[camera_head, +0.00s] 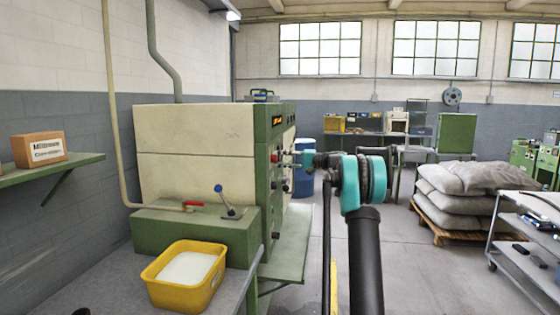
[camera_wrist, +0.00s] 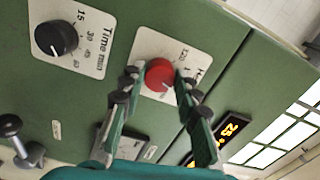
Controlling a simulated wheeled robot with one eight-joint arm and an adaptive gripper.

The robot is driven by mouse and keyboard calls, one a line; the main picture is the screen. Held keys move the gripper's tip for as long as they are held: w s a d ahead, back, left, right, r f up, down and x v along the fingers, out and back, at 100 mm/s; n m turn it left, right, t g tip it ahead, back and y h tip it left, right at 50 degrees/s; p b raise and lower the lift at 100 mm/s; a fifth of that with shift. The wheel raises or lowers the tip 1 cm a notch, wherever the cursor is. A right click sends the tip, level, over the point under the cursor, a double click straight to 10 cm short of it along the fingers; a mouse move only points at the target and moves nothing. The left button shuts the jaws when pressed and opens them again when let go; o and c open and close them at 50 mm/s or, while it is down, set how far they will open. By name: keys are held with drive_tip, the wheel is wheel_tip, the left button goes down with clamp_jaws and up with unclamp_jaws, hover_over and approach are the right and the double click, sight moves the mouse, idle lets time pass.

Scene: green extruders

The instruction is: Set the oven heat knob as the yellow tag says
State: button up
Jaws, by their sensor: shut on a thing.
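The red heat knob (camera_wrist: 159,74) sits on a white plate on the oven's green panel in the wrist view. Its label and scale are partly hidden; "120" shows. My gripper (camera_wrist: 156,77) has one finger on each side of the knob and is shut on it. In the head view, the cream and green oven (camera_head: 195,125) stands left of centre. My gripper (camera_head: 297,160) reaches the panel from the right there, and the knob is too small to read. I cannot make out a yellow tag in either view.
A black time knob (camera_wrist: 56,38) is beside the heat plate. An orange display (camera_wrist: 232,127) seems to read 25. A yellow tub (camera_head: 186,274) stands on the front bench, near a blue-tipped lever (camera_head: 225,200). Sacks (camera_head: 465,187) and a cart (camera_head: 530,230) are at right.

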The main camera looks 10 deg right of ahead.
drive_tip(key=o, duration=1.2)
drive_tip(key=shift+c, duration=0.2)
drive_tip(key=shift+d, duration=0.15)
drive_tip(key=v, duration=1.1)
drive_tip(key=shift+d, duration=0.35)
drive_tip(key=shift+s, duration=0.1)
